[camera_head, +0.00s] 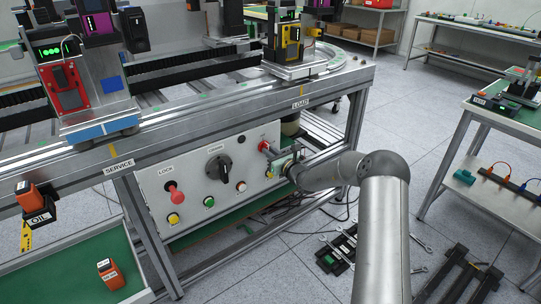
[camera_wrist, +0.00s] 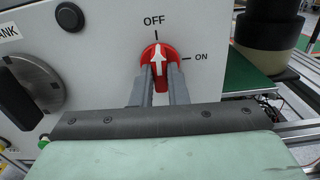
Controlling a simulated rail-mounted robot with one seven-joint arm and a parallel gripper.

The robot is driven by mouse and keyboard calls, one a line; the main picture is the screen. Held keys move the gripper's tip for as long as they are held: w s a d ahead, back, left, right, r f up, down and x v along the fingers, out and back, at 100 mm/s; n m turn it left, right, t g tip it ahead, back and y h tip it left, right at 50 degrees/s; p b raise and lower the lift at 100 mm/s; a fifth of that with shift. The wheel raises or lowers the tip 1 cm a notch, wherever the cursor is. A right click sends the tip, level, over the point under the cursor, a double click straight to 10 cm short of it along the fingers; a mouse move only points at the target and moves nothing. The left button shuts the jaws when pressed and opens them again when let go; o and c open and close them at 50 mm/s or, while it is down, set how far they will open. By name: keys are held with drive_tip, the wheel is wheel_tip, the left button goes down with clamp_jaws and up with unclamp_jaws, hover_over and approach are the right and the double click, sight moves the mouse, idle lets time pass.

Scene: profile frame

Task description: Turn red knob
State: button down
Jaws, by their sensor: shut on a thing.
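The red knob (camera_wrist: 157,52) is a round dial with a white arrow on the panel. Its arrow points up at the OFF label (camera_wrist: 154,20); the ON label (camera_wrist: 201,57) is to its right. My gripper (camera_wrist: 158,72) is shut on the red knob, with one grey finger on each side of its lower part. The fingers hide parts of the knob's lower edge. In the head view the red knob (camera_head: 263,146) is small at the right end of the panel, with my gripper (camera_head: 272,155) reaching it from the right.
The grey control panel (camera_head: 150,183) also carries a red LOCK lever (camera_head: 175,192), a black CRANK dial (camera_head: 218,167) and several coloured buttons. The conveyor frame (camera_head: 190,137) runs above it. Cables (camera_head: 300,209) and tools lie on the floor beneath my arm.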

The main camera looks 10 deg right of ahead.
drive_tip(key=shift+n, duration=0.3)
drive_tip(key=c, duration=1.4)
unclamp_jaws()
drive_tip(key=shift+c, duration=0.2)
drive_tip(key=p+v, duration=0.1)
drive_tip(key=v, duration=1.6)
drive_tip(key=shift+s+d, duration=0.2)
